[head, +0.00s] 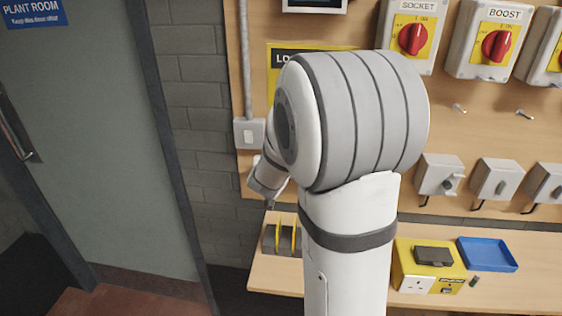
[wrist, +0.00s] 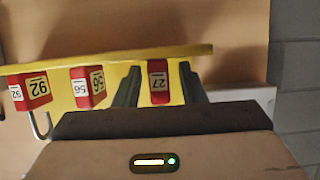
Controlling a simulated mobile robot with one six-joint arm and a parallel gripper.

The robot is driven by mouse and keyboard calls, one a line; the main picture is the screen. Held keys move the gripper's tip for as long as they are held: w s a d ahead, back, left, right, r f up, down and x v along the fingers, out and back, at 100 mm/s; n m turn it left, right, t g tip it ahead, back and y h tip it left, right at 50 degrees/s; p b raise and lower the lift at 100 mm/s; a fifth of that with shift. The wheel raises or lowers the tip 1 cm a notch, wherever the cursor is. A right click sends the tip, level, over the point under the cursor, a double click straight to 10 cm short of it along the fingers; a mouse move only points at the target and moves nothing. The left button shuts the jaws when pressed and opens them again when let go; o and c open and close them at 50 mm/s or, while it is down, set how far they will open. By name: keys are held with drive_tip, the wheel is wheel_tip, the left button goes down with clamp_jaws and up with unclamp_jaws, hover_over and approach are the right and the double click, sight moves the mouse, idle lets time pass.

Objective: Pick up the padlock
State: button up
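In the wrist view, which looks upside down, several red padlocks hang in a row along a yellow board (wrist: 110,66). The padlock marked 27 (wrist: 158,84) is between the two dark fingers of my gripper (wrist: 160,70). My gripper is open, with a gap on each side of this padlock. The padlocks marked 56 (wrist: 89,87) and 92 (wrist: 30,90) are to the left, outside the fingers. A metal shackle (wrist: 41,125) shows below the 92 padlock. In the head view my arm hides the padlocks and most of the yellow sign (head: 285,58).
Switch boxes with red knobs (head: 413,38) and grey isolators (head: 440,176) are on the wooden wall panel. A shelf (head: 520,292) below carries a yellow box (head: 405,272), a blue tray (head: 488,254) and a dark rack (head: 278,240). A door (head: 100,140) is at left.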

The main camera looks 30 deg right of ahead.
clamp_jaws()
drive_tip(key=shift+r, duration=0.1)
idle(0.3)
